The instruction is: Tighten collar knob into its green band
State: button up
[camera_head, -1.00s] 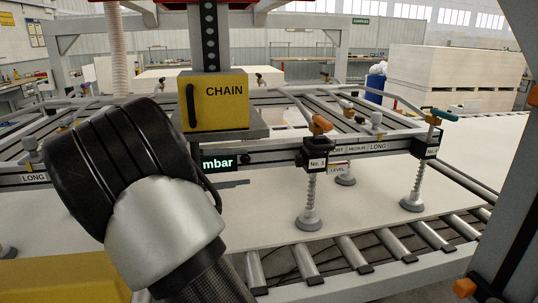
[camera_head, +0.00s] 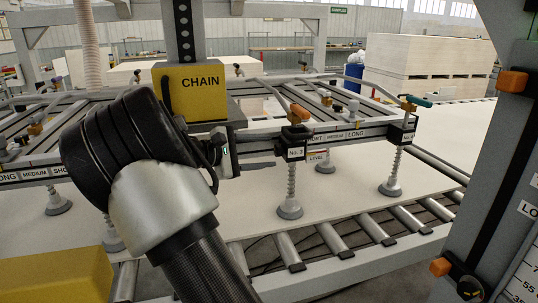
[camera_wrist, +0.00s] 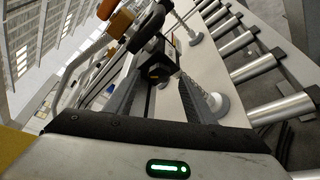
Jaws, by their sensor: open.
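A black collar block marked No. 3 (camera_head: 294,150) sits on the front rail above a spring-stemmed suction cup (camera_head: 289,209). An orange handle (camera_head: 299,113) stands on top of it. My gripper (camera_wrist: 158,76) is open. Its two grey fingers point towards a dark block (camera_wrist: 160,62) on the rail, which appears between or just beyond the fingertips; contact cannot be told. In the head view my arm hides most of my gripper. I cannot make out the collar knob or a green band clearly.
A second collar (camera_head: 402,132) with a teal handle (camera_head: 416,101) is at the rail's right end. A white panel (camera_head: 345,185) lies over rollers (camera_head: 338,240). A yellow CHAIN box (camera_head: 196,91) stands behind my arm. A grey post (camera_head: 490,150) with orange knobs fills the right edge.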

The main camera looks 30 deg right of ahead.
jog(key=shift+x, duration=1.05)
jog(key=c, duration=1)
jog(key=m+b, duration=0.1)
jog(key=b, duration=0.1)
jog(key=shift+f+b, duration=0.35)
jog(key=shift+f, duration=0.05)
jog(key=shift+c, duration=0.3)
jog(key=shift+r+m+t+h+b, duration=0.2)
jog(key=shift+m+t+h+b, duration=0.15)
jog(key=shift+b, duration=0.2)
jog(key=shift+r, duration=0.15)
jog(key=o, duration=1.1)
jog(key=shift+c, duration=0.2)
